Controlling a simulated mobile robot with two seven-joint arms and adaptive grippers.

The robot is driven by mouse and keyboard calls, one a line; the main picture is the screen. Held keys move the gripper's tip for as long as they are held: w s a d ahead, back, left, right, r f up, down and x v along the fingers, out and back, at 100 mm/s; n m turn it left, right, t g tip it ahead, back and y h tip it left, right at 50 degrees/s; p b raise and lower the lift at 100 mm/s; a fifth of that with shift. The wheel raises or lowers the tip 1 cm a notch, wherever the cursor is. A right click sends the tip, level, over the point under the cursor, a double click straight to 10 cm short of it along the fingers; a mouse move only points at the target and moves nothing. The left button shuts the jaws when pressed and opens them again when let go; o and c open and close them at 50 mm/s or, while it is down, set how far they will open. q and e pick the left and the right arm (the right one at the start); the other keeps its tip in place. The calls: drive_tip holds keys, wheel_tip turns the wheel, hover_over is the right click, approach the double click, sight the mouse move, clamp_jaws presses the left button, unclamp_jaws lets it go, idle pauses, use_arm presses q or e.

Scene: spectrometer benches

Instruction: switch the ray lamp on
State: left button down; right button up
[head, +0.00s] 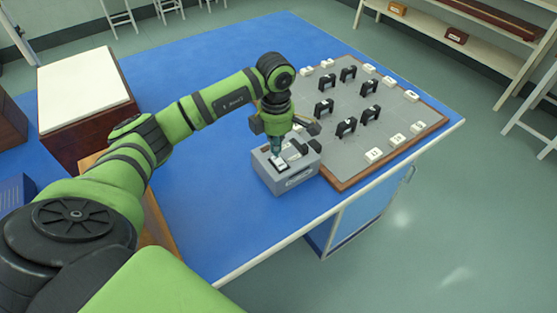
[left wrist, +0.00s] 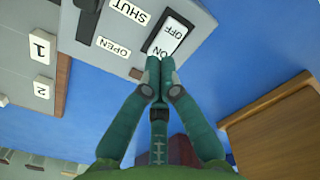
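The ray lamp is a grey box (head: 290,181) near the front edge of the blue bench, beside the pegboard-like panel. Its white rocker switch (head: 279,163) is on top; in the left wrist view the switch (left wrist: 172,40) reads ON at the near end and OFF at the far end. My left gripper (head: 277,153) points down over it. Its teal fingertips (left wrist: 160,63) are together, with nothing between them, at the ON end. I cannot tell whether they touch or press it. OPEN and SHUT labels (left wrist: 113,47) lie beside the switch. My right gripper is out of view.
A grey board (head: 340,130) with several black arches and white numbered tags lies right of the lamp. A dark red box with a pale top (head: 85,85) stands at the left. Bare blue bench (head: 215,65) lies behind my arm.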

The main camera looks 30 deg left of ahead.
use_arm(q)
drive_tip(key=shift+s+f+b, duration=0.1)
drive_tip(key=shift+f+b, duration=0.95)
drive_tip(key=shift+f, duration=0.25)
idle(0.4)
drive_tip(key=shift+r, duration=0.2)
drive_tip(key=shift+r+p, duration=2.3)
drive_tip(key=shift+r, duration=1.1)
